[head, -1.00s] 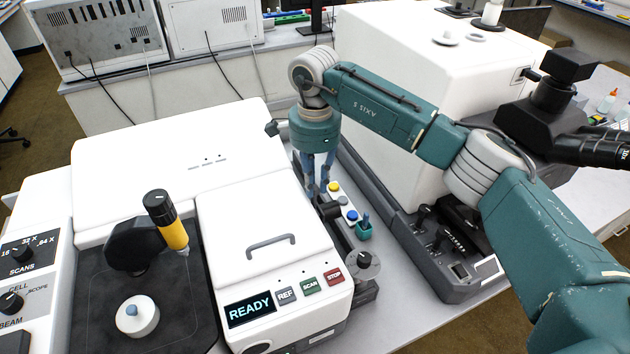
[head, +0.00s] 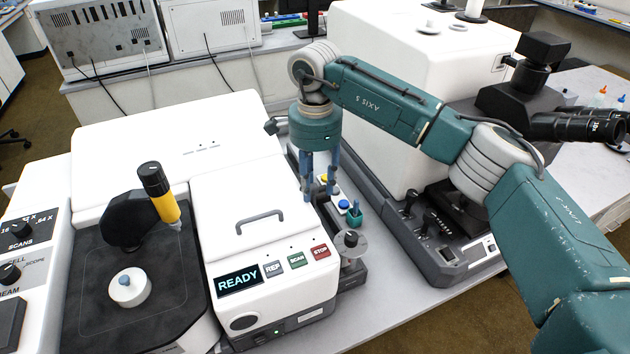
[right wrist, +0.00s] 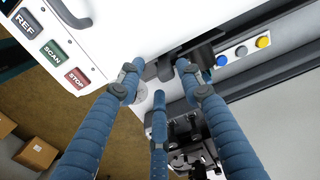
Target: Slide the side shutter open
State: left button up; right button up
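The white spectrometer (head: 215,215) with the READY display stands at left centre. Dark parts on its right side, likely the side shutter with its tab (right wrist: 166,68), show in the right wrist view between my fingertips. In the head view that area is largely hidden by my fingers. My right gripper (head: 319,190) points down beside this side wall, its blue fingers spread; it also shows in the right wrist view (right wrist: 157,82). I see nothing held, and cannot tell whether a finger touches the tab. My left gripper is out of view.
Yellow, blue and white buttons (right wrist: 241,51) line a strip beside the fingers. The white microscope housing (head: 405,95) bounds the narrow gap on the right.

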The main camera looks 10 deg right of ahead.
jog(key=shift+w+r, duration=0.15)
jog(key=shift+w, duration=0.1)
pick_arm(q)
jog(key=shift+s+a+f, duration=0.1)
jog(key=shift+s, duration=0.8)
pick_arm(e)
notch_tip(320, 180, up, 12)
jog(key=shift+s, duration=0.15)
jog(key=shift+f, duration=0.25)
